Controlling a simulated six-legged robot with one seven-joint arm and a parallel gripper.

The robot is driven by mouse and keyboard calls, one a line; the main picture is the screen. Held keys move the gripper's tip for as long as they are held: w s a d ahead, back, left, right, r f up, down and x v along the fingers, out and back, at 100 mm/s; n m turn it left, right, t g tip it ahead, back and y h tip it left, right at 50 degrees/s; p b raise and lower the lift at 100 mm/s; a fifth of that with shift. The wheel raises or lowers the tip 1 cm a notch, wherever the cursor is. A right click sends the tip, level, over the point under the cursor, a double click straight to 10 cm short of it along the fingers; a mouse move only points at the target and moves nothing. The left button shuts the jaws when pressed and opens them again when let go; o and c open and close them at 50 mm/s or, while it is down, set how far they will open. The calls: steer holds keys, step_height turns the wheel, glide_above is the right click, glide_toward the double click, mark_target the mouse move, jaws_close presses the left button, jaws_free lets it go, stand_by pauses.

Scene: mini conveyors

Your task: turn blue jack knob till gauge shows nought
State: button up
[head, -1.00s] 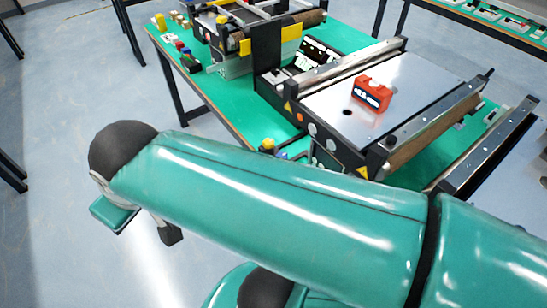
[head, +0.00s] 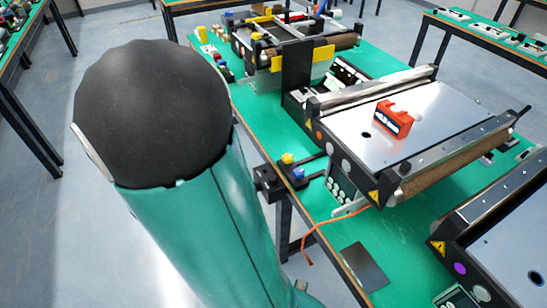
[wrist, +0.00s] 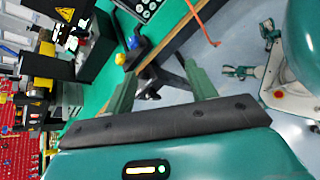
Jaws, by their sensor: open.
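The blue jack knob (head: 298,174) sits on a black jack block at the table's near edge, beside a yellow knob (head: 287,158). In the wrist view the blue knob (wrist: 134,42) is ahead of the fingers, towards the left finger, with the yellow knob (wrist: 120,58) close by. My gripper (wrist: 160,76) is open and empty, apart from both knobs. In the head view my arm hides it. The red gauge (head: 393,119) stands on the conveyor's metal plate; its dark display shows light characters too small to read surely.
The green table (head: 330,207) carries the conveyor (head: 375,145), with a keypad panel below its side and an orange cable (head: 325,222) hanging over the edge. Another conveyor stands at lower right. Open floor lies left of the table.

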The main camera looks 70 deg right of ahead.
steer(key=s+d+f+n+g+h, duration=0.2)
steer(key=s+d+f+n+h, duration=0.15)
steer(key=d, duration=0.25)
steer(key=n+t+h, duration=0.3)
steer(key=n+h, duration=0.1)
steer(key=n, duration=0.3)
glide_toward(295, 176)
steer(key=x, duration=1.2)
steer(key=shift+d, duration=0.1)
steer(key=c, duration=1)
